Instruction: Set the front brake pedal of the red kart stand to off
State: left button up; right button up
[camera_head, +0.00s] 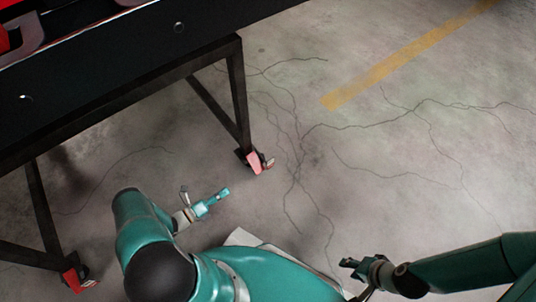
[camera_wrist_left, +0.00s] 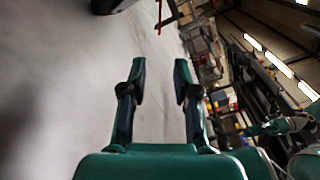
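The kart stand (camera_head: 120,97), a black frame with red parts on top, fills the upper left of the head view. Two of its legs end in wheels with red brake pedals: one pedal (camera_head: 255,163) at the middle leg, one pedal (camera_head: 73,279) at the lower left. I cannot tell which is the front one or how either is set. My left gripper (camera_head: 204,193) is below and left of the middle pedal, apart from it. In the left wrist view its two fingers (camera_wrist_left: 159,82) are apart with nothing between them. My right gripper (camera_head: 350,264) is low, right of centre; its fingers are too small to read.
The cracked concrete floor (camera_head: 390,190) is clear to the right of the stand, with a yellow line (camera_head: 400,60) on it. The left wrist view shows a dark round thing (camera_wrist_left: 108,5) at the top and cluttered shelves (camera_wrist_left: 203,50) further off.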

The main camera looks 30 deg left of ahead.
pick_arm(q)
jog(key=x, duration=0.5)
jog(key=b+x, duration=0.1)
jog(key=x, duration=1.1)
jog(key=shift+w+a+r+b, duration=0.1)
jog(key=shift+w+a+b, duration=0.1)
jog(key=shift+w+b, duration=0.2)
pick_arm(e)
jog(key=shift+w+a+f, duration=0.2)
jog(key=shift+w+f, duration=0.35)
jog(key=shift+f, duration=0.35)
pick_arm(q)
grip_shut()
jog(key=shift+a, duration=0.1)
pick_arm(e)
jog(key=shift+d, duration=0.1)
